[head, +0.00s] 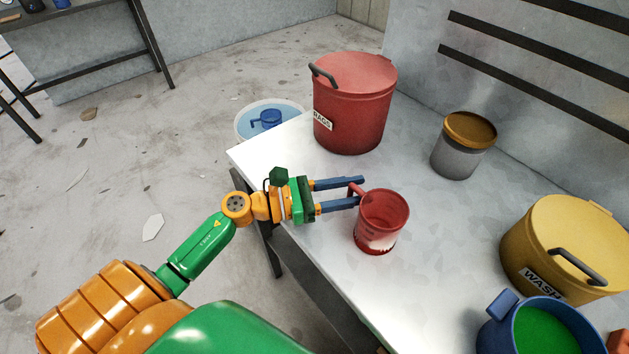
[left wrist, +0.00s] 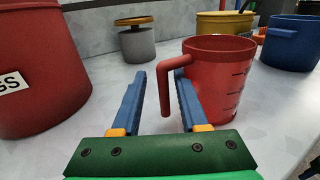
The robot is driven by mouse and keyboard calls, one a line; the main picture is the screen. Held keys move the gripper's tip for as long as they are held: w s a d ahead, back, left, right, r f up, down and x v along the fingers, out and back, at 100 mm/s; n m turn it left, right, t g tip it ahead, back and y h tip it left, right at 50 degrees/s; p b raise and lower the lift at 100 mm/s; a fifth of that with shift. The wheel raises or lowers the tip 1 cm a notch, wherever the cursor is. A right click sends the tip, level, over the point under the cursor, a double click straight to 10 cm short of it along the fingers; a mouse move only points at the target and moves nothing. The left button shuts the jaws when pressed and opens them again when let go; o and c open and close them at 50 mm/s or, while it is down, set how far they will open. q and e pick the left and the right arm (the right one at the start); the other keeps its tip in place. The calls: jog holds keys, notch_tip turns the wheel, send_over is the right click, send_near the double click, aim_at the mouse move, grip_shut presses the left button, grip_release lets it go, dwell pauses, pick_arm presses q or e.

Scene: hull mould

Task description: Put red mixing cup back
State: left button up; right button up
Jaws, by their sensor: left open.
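The red mixing cup (head: 382,222) stands upright on the white table, near its front edge. It is a see-through red cup with dark measuring marks, and it also shows in the left wrist view (left wrist: 220,85). Its handle points toward my left gripper (head: 360,191). That gripper is open, with its two blue fingers reaching to the handle. In the left wrist view the handle hangs between the open fingers (left wrist: 160,75), closer to the right-hand one. The jaws are not closed on it. My right gripper is not in view.
A red lidded bin (head: 352,110) stands behind the gripper. A grey can with an orange lid (head: 463,150), a yellow WASH bin (head: 570,245) and a blue cup of green liquid (head: 535,325) stand to the right. A round tub (head: 243,125) holding a blue cup is beyond the table edge.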

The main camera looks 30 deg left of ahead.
pick_arm(q)
jog(key=b+v, duration=0.2)
jog(key=v, duration=0.7)
jog(key=shift+f, duration=0.1)
jog(key=shift+s+a, duration=0.3)
jog(key=shift+s, duration=0.05)
